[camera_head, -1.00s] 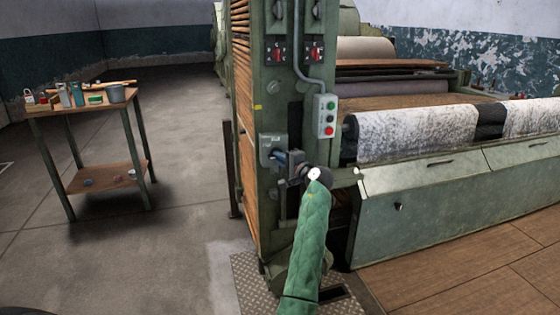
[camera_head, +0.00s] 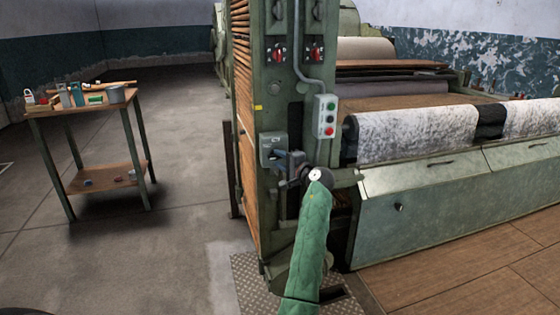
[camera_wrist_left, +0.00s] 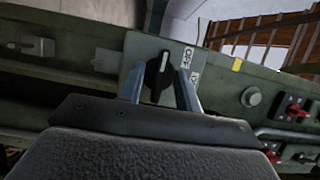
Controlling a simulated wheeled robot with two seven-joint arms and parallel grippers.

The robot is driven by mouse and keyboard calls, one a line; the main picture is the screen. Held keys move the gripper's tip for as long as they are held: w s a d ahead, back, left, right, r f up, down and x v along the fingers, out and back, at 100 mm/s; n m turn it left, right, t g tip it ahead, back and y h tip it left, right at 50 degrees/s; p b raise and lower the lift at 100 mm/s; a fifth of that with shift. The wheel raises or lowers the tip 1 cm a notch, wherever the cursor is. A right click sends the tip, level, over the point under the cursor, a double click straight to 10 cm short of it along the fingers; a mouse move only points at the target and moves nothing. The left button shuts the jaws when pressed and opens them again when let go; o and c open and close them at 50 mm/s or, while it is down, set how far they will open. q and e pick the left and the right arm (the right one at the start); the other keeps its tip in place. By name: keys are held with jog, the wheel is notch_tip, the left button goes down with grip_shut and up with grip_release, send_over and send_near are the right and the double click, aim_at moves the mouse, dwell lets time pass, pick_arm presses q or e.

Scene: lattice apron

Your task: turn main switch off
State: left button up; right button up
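The main switch is a black rotary knob (camera_wrist_left: 158,76) on a grey plate, seen in the left wrist view. A white mark on it points toward the top of that picture. An "OFF" label (camera_wrist_left: 188,57) is to its right, with a second label partly hidden by a finger. My left gripper (camera_head: 284,160) is at the box. In the wrist view its fingers (camera_wrist_left: 159,90) are apart, either side of the knob, with visible gaps. My right gripper is not in view.
A control box (camera_head: 325,116) with green and red buttons is to the right of the switch. Two red switches (camera_head: 297,54) are above. The roller machine (camera_head: 440,200) fills the right side. A small table (camera_head: 95,108) with tools stands left, with clear floor between.

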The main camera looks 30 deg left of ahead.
pick_arm(q)
jog(key=v, duration=0.7)
jog(key=shift+d, duration=0.25)
dwell(0.3)
